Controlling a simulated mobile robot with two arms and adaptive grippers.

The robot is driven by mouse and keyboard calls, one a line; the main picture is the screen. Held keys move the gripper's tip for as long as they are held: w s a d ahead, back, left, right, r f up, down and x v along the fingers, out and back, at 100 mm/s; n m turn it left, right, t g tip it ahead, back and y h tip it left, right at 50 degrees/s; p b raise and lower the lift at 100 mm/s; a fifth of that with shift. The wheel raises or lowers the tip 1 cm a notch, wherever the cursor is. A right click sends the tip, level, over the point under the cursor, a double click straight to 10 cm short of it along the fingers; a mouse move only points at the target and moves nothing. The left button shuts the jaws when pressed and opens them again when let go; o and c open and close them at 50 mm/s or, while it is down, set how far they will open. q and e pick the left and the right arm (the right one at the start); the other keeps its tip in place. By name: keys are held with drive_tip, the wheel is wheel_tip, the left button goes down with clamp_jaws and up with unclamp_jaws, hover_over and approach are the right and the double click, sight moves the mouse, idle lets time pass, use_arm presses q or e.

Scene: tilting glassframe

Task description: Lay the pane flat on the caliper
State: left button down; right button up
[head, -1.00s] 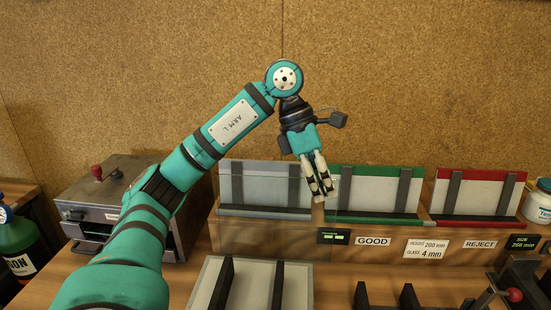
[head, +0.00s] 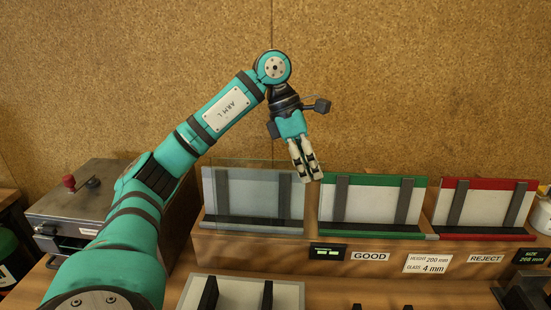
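A clear glass pane (head: 246,163) seems to stand in the left grey rack (head: 250,228); its faint outline is hard to separate from the rack's backing. My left gripper (head: 311,177) points down at the rack's top right corner, its pale fingers close together. I cannot tell whether they hold the pane's edge. The caliper is not clearly identifiable; dark upright parts at the bottom edge and a dark device (head: 526,294) at bottom right, below the size display (head: 531,256), may belong to it. My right gripper is out of view.
A green-edged rack (head: 372,229) above the GOOD label and a red-edged rack (head: 484,236) above the REJECT label stand to the right. A pale tray with black bars (head: 286,294) lies in front. A metal machine (head: 75,213) stands left. A cork wall is behind.

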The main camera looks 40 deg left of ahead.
use_arm(q)
drive_tip(key=w+a+p, duration=0.1)
drive_tip(key=a, duration=0.2)
drive_tip(key=w+a+p, duration=0.1)
drive_tip(key=w+a, duration=0.1)
drive_tip(key=a, duration=0.1)
drive_tip(key=w+a+p, duration=0.1)
drive_tip(key=a+p, duration=0.1)
drive_tip(key=a, duration=0.2)
drive_tip(key=shift+w+f, duration=0.25)
drive_tip(key=shift+f, duration=0.15)
drive_tip(key=shift+w+a+f+p, duration=0.1)
drive_tip(key=shift+a+f+p, duration=0.2)
drive_tip(key=shift+f+p, duration=0.3)
drive_tip(key=shift+a+f+p, duration=0.25)
drive_tip(key=shift+f+p, duration=0.25)
drive_tip(key=shift+p, duration=0.05)
drive_tip(key=shift+f, duration=0.6)
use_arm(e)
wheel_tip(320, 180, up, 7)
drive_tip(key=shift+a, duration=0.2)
use_arm(q)
drive_tip(key=c, duration=1.5)
unclamp_jaws()
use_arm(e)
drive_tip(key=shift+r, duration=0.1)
